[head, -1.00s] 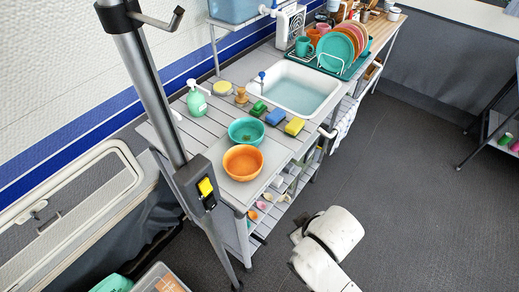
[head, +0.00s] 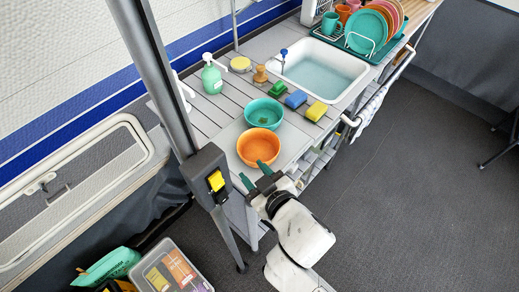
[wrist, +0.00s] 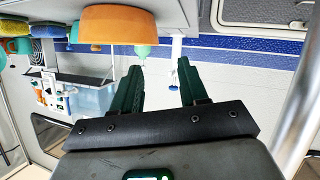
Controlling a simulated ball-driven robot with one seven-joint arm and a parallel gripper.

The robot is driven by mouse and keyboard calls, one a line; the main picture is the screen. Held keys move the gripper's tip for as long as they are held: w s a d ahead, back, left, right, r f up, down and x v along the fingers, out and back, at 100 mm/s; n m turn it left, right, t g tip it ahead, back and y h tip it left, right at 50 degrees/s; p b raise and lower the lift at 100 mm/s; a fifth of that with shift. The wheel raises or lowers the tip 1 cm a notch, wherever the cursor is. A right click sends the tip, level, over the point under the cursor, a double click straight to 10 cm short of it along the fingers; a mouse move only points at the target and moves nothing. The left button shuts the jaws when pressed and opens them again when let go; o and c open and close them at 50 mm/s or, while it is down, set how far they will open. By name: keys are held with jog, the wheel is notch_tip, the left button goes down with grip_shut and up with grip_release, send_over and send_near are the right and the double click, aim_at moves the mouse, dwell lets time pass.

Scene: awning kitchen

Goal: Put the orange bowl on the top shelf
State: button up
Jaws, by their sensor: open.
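The orange bowl (head: 262,150) sits upright on the near end of the grey counter (head: 228,150), just in front of a teal bowl (head: 262,112). My gripper (head: 254,174) is at the bowl's near side, its two green fingers apart and pointing at it. In the wrist view the open fingers (wrist: 158,75) have nothing between them, and the orange bowl (wrist: 118,28) shows at the top, beyond the fingertips and off to one side. I cannot tell whether a finger touches the bowl. No top shelf can be clearly made out in the head view.
A grey post (head: 170,90) stands left of the bowl. A green soap bottle (head: 212,76), sponges (head: 296,99), a sink (head: 322,70) and a dish rack (head: 372,45) are farther along the counter. A clear bin (head: 172,270) is on the floor.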

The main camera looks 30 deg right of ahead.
aim_at(239, 151)
jog(key=x, duration=0.4)
jog(key=shift+w+d+f, duration=0.1)
jog(key=shift+w, duration=0.25)
jog(key=shift+d+f+p+x, duration=0.15)
jog(key=shift+p+x, duration=0.1)
jog(key=shift+x, duration=0.65)
jog(key=shift+d+f+p+x, duration=0.15)
jog(key=shift+p+x, duration=0.15)
jog(key=shift+x, duration=0.65)
jog(key=shift+d+r+p+x, duration=0.15)
jog(key=shift+p+x, duration=0.1)
jog(key=shift+x, duration=0.65)
jog(key=shift+s+f, duration=0.1)
grip_shut()
